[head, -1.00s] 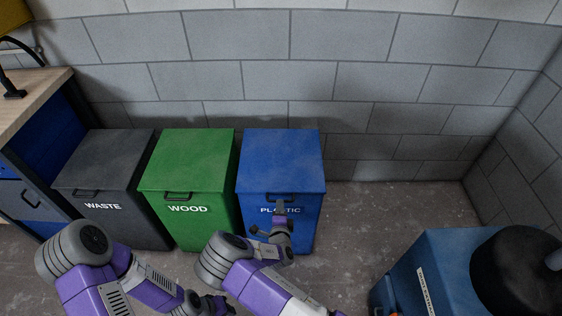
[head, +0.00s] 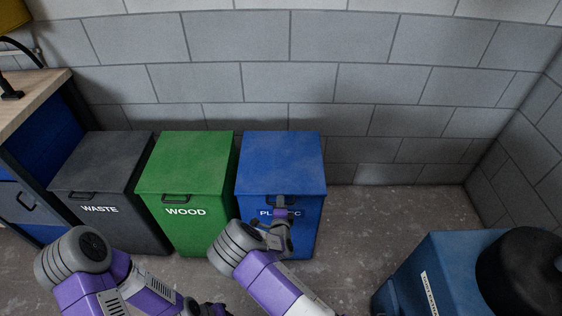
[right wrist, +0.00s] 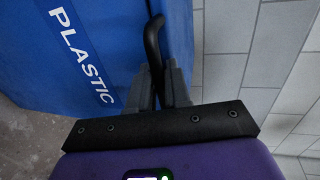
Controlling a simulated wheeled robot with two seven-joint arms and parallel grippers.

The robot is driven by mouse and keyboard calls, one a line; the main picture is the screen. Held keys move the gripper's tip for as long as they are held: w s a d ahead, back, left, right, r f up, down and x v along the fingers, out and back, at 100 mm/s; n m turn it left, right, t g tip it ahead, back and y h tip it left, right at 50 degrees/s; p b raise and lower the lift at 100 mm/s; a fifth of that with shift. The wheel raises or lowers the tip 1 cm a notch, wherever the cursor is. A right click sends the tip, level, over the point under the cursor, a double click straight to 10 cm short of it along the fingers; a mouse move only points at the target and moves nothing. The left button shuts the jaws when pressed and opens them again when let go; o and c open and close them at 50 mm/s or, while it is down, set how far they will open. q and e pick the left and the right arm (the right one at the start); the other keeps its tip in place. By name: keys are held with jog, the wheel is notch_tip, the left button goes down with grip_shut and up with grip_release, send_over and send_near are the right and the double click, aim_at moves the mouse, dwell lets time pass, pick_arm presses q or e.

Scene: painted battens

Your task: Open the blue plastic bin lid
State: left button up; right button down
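The blue plastic bin (head: 300,239) stands at the right end of the row, and its blue lid (head: 280,163) lies flat and closed. Its dark handle (right wrist: 153,40) is on the lid's front edge. My right gripper (head: 281,203) is at this handle in front of the bin. In the right wrist view its fingers (right wrist: 160,72) sit close on both sides of the handle and appear shut on it. My left gripper (head: 213,308) is low at the bottom edge, partly cut off, and its fingers are unclear.
The green wood bin (head: 186,165) and grey waste bin (head: 103,165) stand to the left, lids closed. A workbench (head: 35,95) is at far left. A blue container (head: 440,260) with a black round object (head: 525,270) is at lower right. Floor right of the plastic bin is clear.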

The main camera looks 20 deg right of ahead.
notch_tip(320, 180, up, 8)
jog(key=g+p, duration=0.1)
jog(key=p, duration=0.6)
jog(key=shift+w+d+g+y+p, duration=0.15)
jog(key=shift+w+g+y+p, duration=0.15)
jog(key=shift+w, duration=0.15)
jog(key=shift+r, duration=0.1)
notch_tip(320, 180, up, 8)
jog(key=w+g+p, duration=0.1)
jog(key=w+p, duration=0.1)
jog(key=p, duration=0.3)
jog(key=shift+w+d+p, duration=0.2)
jog(key=shift+d+p, duration=0.15)
jog(key=shift+f, duration=0.2)
jog(key=w+d+r+g+p, duration=0.1)
jog(key=w+r+g+p, duration=0.1)
jog(key=r+p, duration=0.3)
notch_tip(320, 180, up, 2)
jog(key=shift+w+r+y, duration=0.1)
jog(key=shift+w+y, duration=0.3)
jog(key=shift+w, duration=0.5)
